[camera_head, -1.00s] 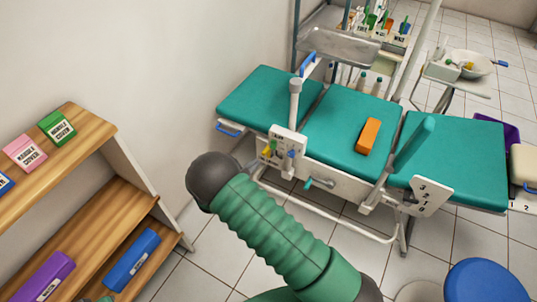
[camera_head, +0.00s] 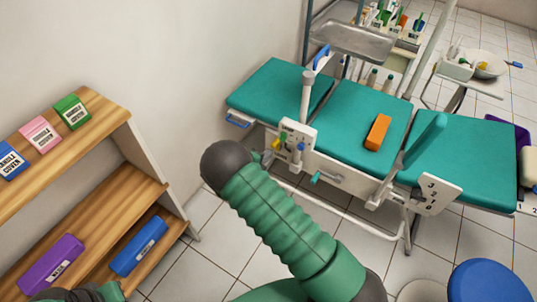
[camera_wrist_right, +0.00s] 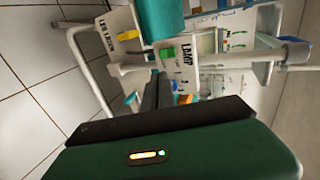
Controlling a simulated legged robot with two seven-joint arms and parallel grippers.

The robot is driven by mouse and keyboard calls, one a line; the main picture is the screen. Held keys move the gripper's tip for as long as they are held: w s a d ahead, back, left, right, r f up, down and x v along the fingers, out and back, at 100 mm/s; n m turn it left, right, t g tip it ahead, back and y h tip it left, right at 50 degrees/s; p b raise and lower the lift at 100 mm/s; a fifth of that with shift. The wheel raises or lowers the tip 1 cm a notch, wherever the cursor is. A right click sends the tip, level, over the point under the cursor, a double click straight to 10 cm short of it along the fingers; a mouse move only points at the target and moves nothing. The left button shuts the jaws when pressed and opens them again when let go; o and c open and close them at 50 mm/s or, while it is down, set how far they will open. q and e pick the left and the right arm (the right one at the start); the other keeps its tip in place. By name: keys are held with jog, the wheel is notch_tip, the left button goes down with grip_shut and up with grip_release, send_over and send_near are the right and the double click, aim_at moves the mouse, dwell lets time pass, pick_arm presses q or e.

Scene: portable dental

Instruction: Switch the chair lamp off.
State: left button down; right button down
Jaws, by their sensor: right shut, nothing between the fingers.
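The dental chair carries a white control panel (camera_head: 300,139) with small coloured controls on its near left side. In the right wrist view a white plate marked LAMP (camera_wrist_right: 176,64) bears a green control (camera_wrist_right: 167,53). My right gripper (camera_wrist_right: 158,84) shows there as dark fingers, shut and empty, close to the plate; whether it touches cannot be told. In the head view my right arm's dark joint hides the gripper. A pale post (camera_head: 306,98) rises by the panel; whether the lamp is lit cannot be told. My left gripper is out of view; part of that arm shows bottom left.
A plate marked LEG LATCH (camera_wrist_right: 110,25) with a yellow lever (camera_wrist_right: 127,35) is beside the lamp plate. A wooden shelf (camera_head: 105,127) with boxes stands left. An orange object (camera_head: 377,132) lies on the teal seat. A blue stool (camera_head: 488,282) is front right.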

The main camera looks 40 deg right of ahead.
aim_at(285, 139)
jog(key=b+x, duration=0.1)
jog(key=x, duration=1)
jog(key=shift+w+d+f+b, duration=0.1)
jog(key=shift+d+b, duration=0.05)
jog(key=shift+b, duration=0.2)
jog(key=shift+d+f+h+b, duration=0.25)
jog(key=shift+f+h+b, duration=0.05)
jog(key=shift+b, duration=0.75)
jog(key=shift+r+p, duration=0.7)
jog(key=shift+r, duration=0.3)
